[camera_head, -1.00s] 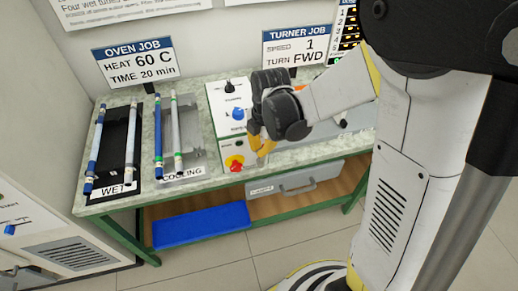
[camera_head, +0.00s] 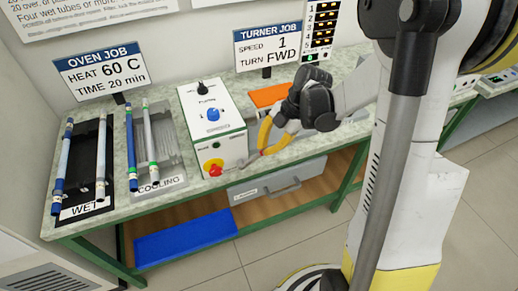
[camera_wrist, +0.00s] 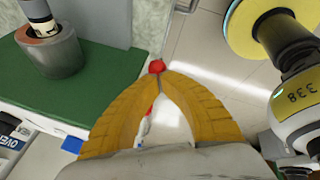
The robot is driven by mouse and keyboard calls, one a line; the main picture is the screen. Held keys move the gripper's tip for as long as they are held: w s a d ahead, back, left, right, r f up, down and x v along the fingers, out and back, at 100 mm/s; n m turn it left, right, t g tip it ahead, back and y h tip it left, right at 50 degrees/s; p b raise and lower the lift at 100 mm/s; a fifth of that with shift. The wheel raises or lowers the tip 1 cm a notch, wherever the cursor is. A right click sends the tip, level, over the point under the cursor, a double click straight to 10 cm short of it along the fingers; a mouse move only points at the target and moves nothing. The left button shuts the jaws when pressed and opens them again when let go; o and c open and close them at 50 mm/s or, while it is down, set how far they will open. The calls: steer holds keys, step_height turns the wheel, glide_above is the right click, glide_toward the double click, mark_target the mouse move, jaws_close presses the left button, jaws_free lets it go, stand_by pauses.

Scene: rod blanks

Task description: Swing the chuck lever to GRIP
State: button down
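My gripper (camera_head: 264,150) hangs at the front of the turner on the bench. In the wrist view its two yellow fingers meet, or nearly meet, at the tips (camera_wrist: 158,80), with an arched gap behind them. A small red ball knob (camera_wrist: 156,67), which looks like the chuck lever's end, shows right at the tips. I cannot tell whether they touch it. The lever's shaft and GRIP marking cannot be made out. A grey cylindrical chuck (camera_wrist: 50,55) holds a rod at the upper left. My gripper hides much of the turner in the head view.
A white control box (camera_head: 212,125) with a blue knob and red button (camera_head: 213,168) stands left of my gripper. A cooling rack (camera_head: 165,183) and wet tray (camera_head: 70,210) hold rods farther left. A drawer (camera_head: 280,180) sits below. Open floor lies in front.

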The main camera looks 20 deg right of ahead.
steer(key=shift+d+f+b, duration=0.65)
steer(key=shift+d+f, duration=0.15)
steer(key=shift+f, duration=0.3)
